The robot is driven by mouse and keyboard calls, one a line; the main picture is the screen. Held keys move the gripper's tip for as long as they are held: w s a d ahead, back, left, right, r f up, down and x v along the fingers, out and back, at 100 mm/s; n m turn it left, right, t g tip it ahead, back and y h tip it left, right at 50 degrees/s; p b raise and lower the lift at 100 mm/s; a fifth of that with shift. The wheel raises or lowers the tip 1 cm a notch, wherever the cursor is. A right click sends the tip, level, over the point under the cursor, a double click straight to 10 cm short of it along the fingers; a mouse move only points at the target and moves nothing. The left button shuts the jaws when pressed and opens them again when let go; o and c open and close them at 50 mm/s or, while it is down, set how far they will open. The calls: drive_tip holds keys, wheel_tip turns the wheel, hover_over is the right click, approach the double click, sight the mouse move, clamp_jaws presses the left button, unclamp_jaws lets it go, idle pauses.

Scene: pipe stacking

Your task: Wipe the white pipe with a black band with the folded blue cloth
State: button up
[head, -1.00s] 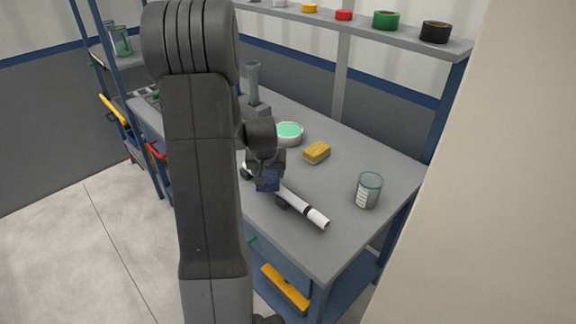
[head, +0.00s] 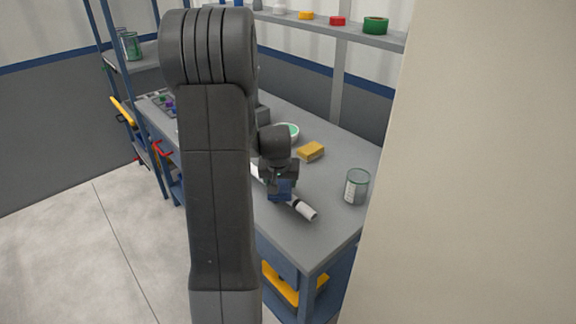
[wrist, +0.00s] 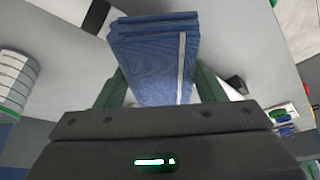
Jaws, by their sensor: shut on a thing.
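My gripper (head: 280,176) is shut on the folded blue cloth (head: 279,191), which hangs below the fingers in the head view. In the wrist view the cloth (wrist: 158,65) stands out between the green-grey fingers. The white pipe (head: 306,212) lies along the near part of the grey bench, with its black band near the right end. The cloth is over the middle of the pipe and hides part of it. Whether it touches the pipe is hard to tell. In the wrist view the cloth and gripper hide most of the pipe.
On the grey bench (head: 335,160) are a yellow sponge (head: 311,151), a tin with a green top (head: 289,131) and a glass-like can (head: 357,188) at the right. A shelf with tape rolls (head: 375,26) hangs behind. A beige wall fills the right side.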

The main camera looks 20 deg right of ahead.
drive_tip(key=shift+s+d, duration=0.1)
drive_tip(key=shift+s, duration=0.3)
wheel_tip(320, 180, up, 3)
drive_tip(key=shift+d+f+p, duration=0.1)
drive_tip(key=shift+f+p, duration=0.05)
drive_tip(key=shift+p, duration=0.5)
drive_tip(key=shift+r+p, duration=1.7)
drive_tip(key=shift+r, duration=1)
